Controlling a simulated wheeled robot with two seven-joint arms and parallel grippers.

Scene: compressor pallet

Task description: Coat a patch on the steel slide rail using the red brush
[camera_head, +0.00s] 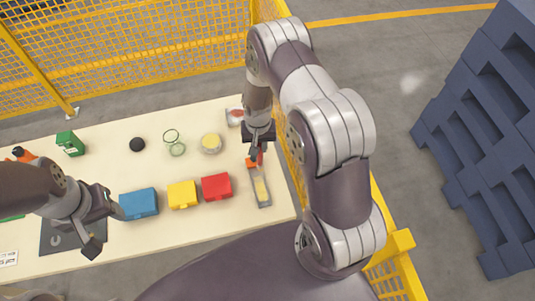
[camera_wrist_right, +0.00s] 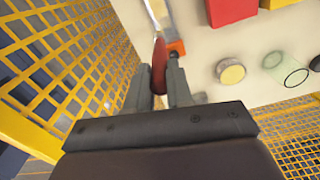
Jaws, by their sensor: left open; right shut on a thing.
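The steel slide rail (camera_head: 266,199) lies near the right end of the table, with a pale yellow patch along its middle. An orange block (camera_head: 250,162) sits at its far end and also shows in the right wrist view (camera_wrist_right: 177,47). My right gripper (camera_head: 259,143) is shut on the red brush, whose red handle (camera_wrist_right: 159,55) shows between the fingers in the right wrist view. The gripper is over the rail's far end; I cannot tell whether the bristles touch the rail. My left gripper (camera_head: 104,226) is open and empty, beside the blue bin.
Blue (camera_head: 139,203), yellow (camera_head: 182,194) and red (camera_head: 216,187) bins stand in a row left of the rail. Yellow mesh fencing (camera_head: 130,50) borders the table.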

